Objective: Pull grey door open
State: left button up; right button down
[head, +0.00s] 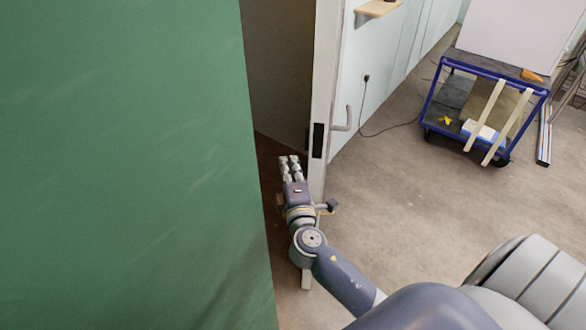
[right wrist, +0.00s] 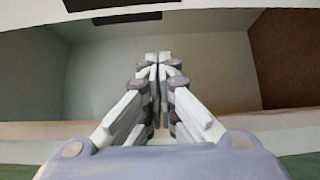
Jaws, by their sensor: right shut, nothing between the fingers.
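The pale grey door (head: 327,70) stands partly open and is seen nearly edge-on in the head view. A dark lock plate (head: 318,141) is on its edge, and a light lever handle (head: 343,123) sticks out on its right side. My right gripper (head: 290,161) is shut and empty. It is low in the gap between the door edge and a green surface, just left of the door edge; I cannot tell whether it touches. In the right wrist view its fingers (right wrist: 158,60) are together in front of the gap. My left gripper is not in view.
The large green surface (head: 120,160) fills the left of the head view. A dim space shows through the gap. A blue-framed cart (head: 436,101) with boards stands at the upper right, and a cable lies by the wall. The floor (head: 400,180) right of the door is mostly clear.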

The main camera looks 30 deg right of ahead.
jog(key=w+d, duration=0.1)
jog(key=d+p, duration=0.1)
jog(key=d, duration=0.1)
jog(key=w+d+p, duration=0.1)
jog(key=d, duration=0.1)
jog(key=shift+w, duration=0.35)
jog(key=shift+d, duration=0.1)
